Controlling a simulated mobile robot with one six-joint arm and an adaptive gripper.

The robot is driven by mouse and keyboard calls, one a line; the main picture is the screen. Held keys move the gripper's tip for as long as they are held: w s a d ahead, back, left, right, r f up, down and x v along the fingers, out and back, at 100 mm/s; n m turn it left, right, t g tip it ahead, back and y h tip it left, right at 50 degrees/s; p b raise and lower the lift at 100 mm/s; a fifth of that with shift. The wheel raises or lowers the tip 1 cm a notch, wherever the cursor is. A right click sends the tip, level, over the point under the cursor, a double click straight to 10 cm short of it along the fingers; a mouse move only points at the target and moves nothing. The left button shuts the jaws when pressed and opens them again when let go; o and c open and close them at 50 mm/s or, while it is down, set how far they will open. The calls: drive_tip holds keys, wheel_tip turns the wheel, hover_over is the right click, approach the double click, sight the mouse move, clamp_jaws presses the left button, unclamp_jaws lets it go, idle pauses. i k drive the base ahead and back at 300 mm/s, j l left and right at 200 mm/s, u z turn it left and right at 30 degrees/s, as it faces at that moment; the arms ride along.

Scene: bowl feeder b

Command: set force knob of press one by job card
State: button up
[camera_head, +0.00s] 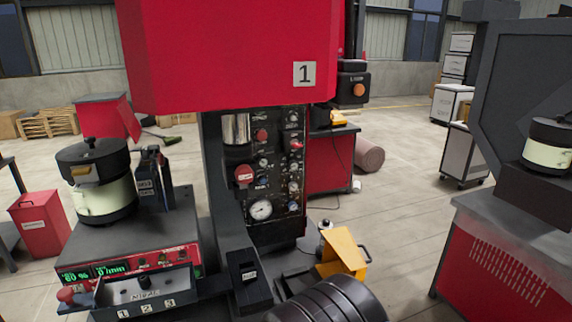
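Press one has a large red head (225,50) with a "1" label (304,74). Below it is a black control panel (279,170) with several small knobs and red buttons. A round white gauge (261,210) sits low on the panel. A column of small knobs (293,187) runs down its right side. Their labels are too small to read, so I cannot tell which is the force knob or how it is set. I cannot make out a job card. My gripper is not in view.
A feeder controller (130,262) with a green display and a pot-like bowl (105,190) stands at left. A yellow angled piece (342,252) and a dark ribbed rounded shape (330,300) are in front of the press. Another machine (515,255) stands at right. Floor (405,200) is clear between.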

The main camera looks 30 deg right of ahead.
sight(293, 164)
drive_tip(key=i+l+z, duration=0.1)
drive_tip(key=i+z, duration=0.45)
drive_tip(key=z, duration=1.05)
drive_tip(key=k+l, duration=0.05)
